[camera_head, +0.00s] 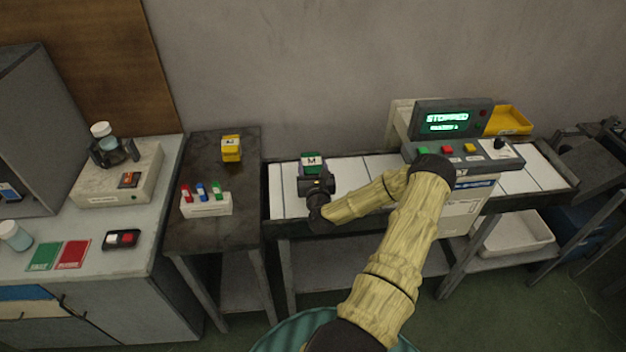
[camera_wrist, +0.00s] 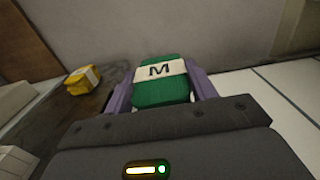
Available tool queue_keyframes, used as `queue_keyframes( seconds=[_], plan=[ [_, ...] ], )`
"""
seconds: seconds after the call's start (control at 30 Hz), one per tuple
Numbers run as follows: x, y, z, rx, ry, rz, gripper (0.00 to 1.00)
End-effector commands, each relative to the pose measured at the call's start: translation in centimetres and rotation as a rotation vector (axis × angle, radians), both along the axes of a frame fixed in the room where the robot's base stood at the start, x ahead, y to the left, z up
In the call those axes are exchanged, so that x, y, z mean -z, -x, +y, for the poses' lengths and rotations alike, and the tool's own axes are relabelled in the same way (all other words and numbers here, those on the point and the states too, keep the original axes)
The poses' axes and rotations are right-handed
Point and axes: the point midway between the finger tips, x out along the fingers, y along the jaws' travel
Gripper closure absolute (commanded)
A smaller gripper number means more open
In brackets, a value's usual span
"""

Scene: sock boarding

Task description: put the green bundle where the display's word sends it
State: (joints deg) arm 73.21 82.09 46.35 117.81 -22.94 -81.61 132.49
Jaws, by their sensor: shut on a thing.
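The green bundle (camera_head: 312,164) has a white band marked M. It is at the left part of the white slatted conveyor (camera_head: 380,165) in the head view, and fills the middle of the wrist view (camera_wrist: 161,91). My gripper (camera_head: 316,184) is shut on it, with a purple finger on each side in the wrist view (camera_wrist: 161,92). Whether the bundle touches the conveyor I cannot tell. The display (camera_head: 447,121) reads STOPPED in green letters, with a smaller line below that is too small to read surely.
A yellow bundle (camera_head: 231,148) sits on the dark side table (camera_head: 210,237) near a white rack (camera_head: 206,206) of coloured pieces. A white bin (camera_head: 515,236) is on the shelf below. Green and red cards (camera_head: 57,255) lie on the left bench.

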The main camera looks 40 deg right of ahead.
Motion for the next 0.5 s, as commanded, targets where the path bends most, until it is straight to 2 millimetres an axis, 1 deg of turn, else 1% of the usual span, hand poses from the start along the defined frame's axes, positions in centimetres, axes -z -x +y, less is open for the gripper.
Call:
queue_keyframes(
  seconds=[0.03,0.1,0.4,0.5],
  plan=[
    [0.6,-0.1,0.1,-0.001,0.000,0.000,0.73],
    [1.2,-0.1,0.1,-0.001,0.000,-0.001,0.73],
    [1.3,0.1,-0.3,0.006,0.000,-0.002,0.73],
    [2.1,0.2,-0.4,0.008,0.001,-0.001,0.73]
  ],
)
